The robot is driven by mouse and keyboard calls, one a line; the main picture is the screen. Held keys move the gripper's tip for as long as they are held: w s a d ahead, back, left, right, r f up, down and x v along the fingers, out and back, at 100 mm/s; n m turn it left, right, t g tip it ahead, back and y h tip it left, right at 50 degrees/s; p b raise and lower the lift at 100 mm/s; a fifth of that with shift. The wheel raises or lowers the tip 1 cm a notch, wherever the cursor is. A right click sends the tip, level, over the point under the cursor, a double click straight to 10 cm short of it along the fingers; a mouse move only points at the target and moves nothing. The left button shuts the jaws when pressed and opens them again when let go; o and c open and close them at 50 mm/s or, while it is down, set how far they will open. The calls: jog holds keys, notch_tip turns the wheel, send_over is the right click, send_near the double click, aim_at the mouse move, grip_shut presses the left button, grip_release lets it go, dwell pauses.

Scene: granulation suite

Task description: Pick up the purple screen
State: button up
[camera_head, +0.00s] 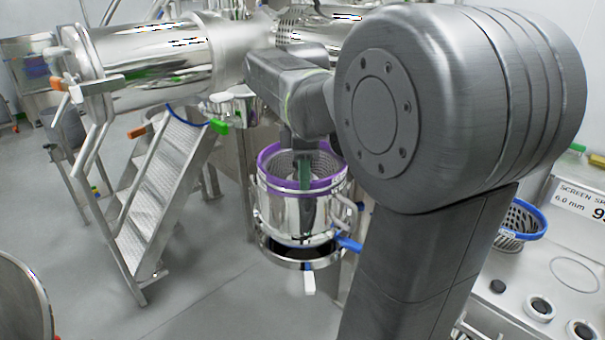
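The purple screen (276,184) is a round basket with a purple rim. It sits in the top of a shiny steel cylindrical housing (290,220) in the middle of the view. My gripper (304,174) reaches down from above, and a dark green finger-like part shows inside the ring of the screen.
A blue-handled clamp (349,244) and a white-tipped lever (309,283) stick out from the housing. Steel steps (165,190) stand to the left below a large horizontal vessel (155,60). A blue-rimmed basket (522,220) sits on a counter (500,290) at right.

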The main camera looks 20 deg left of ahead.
jog(key=shift+f, duration=0.4)
jog(key=shift+c, duration=0.2)
grip_shut()
dwell(1.0)
